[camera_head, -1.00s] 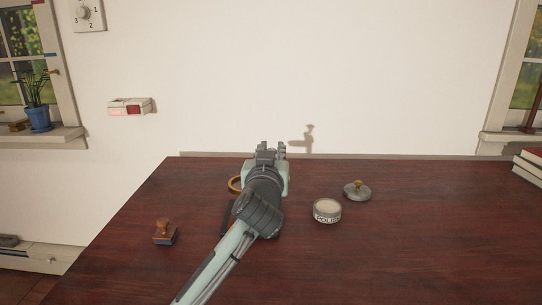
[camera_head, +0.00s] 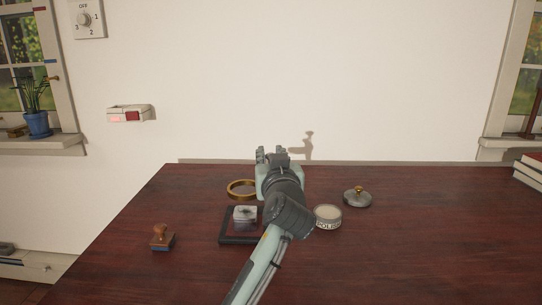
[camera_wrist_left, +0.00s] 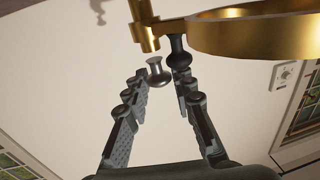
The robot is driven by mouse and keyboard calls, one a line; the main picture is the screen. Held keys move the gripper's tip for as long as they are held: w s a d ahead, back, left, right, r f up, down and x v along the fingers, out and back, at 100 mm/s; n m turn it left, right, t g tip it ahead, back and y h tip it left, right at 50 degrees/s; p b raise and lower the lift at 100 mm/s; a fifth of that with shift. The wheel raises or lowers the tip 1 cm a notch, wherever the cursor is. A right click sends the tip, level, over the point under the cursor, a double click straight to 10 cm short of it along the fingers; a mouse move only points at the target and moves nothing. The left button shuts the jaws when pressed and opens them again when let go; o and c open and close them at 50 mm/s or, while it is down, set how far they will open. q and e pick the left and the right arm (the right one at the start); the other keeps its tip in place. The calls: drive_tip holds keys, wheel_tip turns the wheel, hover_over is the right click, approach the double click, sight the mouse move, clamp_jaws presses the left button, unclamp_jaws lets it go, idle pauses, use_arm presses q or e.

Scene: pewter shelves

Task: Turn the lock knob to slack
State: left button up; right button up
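A stand with a brass ring (camera_head: 241,189) and a dark square base (camera_head: 239,240) is on the table. In the left wrist view the brass ring (camera_wrist_left: 255,33) is large at the top, beside a brass post (camera_wrist_left: 143,25). A silver knob (camera_wrist_left: 158,73) shows between the fingertips, with gaps to both. A dark knob (camera_wrist_left: 178,53) is just right of it, by the right fingertip. I cannot tell which is the lock knob. My left gripper (camera_head: 272,154) is open, beside the ring in the head view, and hides part of the stand. My right gripper is not in view.
A tin (camera_head: 327,217) and a grey lid with a brass knob (camera_head: 357,198) lie right of my left arm. A wooden stamp (camera_head: 162,237) stands at left. Books (camera_head: 530,170) are at the right edge. A dial (camera_head: 88,18) is on the wall. The right tabletop is clear.

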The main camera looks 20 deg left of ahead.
use_arm(q)
drive_tip(key=o, duration=0.3)
wheel_tip(320, 180, up, 10)
idle(0.5)
drive_tip(key=shift+o, duration=0.2)
